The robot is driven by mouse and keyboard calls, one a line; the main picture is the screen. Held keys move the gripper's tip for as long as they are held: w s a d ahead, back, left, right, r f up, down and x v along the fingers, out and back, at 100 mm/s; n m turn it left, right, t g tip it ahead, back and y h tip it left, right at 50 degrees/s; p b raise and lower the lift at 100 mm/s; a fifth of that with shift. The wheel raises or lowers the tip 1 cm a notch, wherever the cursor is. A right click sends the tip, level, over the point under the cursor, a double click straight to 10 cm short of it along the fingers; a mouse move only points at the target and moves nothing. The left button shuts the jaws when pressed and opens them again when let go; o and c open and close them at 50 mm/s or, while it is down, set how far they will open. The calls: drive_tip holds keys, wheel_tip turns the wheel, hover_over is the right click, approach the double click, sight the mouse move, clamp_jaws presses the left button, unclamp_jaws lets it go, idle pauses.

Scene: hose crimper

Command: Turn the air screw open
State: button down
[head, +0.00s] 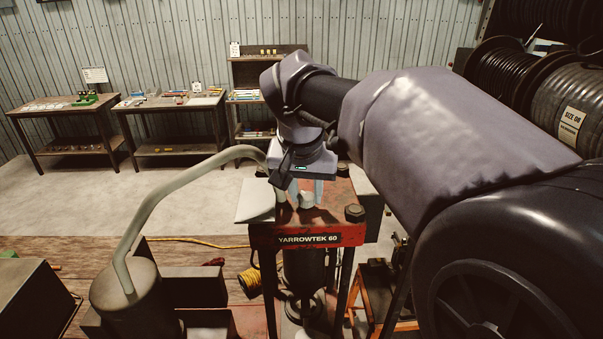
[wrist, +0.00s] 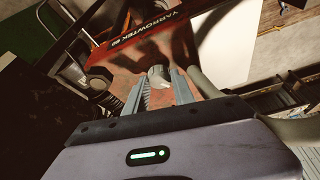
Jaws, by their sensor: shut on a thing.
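The red crimper press (head: 308,237), labelled YARROWTEK 60, stands at the middle of the head view. A small pale round knob, the air screw (head: 306,199), sits on its top plate. My gripper (head: 305,188) points down from above, with its grey fingers on either side of the knob. In the wrist view the fingers (wrist: 160,92) are shut on the air screw (wrist: 158,75), whose pale top shows between the tips. The lower part of the screw is hidden by the fingers and the angle. How far it is turned cannot be told.
A grey hose (head: 165,200) arches from a round canister (head: 127,295) to behind my gripper. A dark bolt (head: 354,213) stands on the press's right corner. Large hose reels (head: 510,75) fill the right. Workbenches (head: 172,101) line the back wall, with open floor before them.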

drive_tip(key=m+h, duration=0.1)
drive_tip(key=m, duration=0.2)
drive_tip(key=shift+a+m+g, duration=0.1)
drive_tip(key=shift+m+g, duration=0.2)
drive_tip(key=shift+w+m+g+h+p, duration=0.1)
drive_tip(key=shift+m+g+h+p, duration=0.2)
drive_tip(key=shift+m+h+p, duration=0.8)
drive_tip(key=shift+m+y+b, duration=0.4)
drive_tip(key=shift+m, duration=0.2)
drive_tip(key=c, duration=1.1)
unclamp_jaws()
drive_tip(key=p+v, duration=0.4)
drive_tip(key=v, duration=1.3)
drive_tip(key=shift+w+a+r, duration=0.1)
drive_tip(key=shift+a+r, duration=0.05)
drive_tip(key=shift+r, duration=0.1)
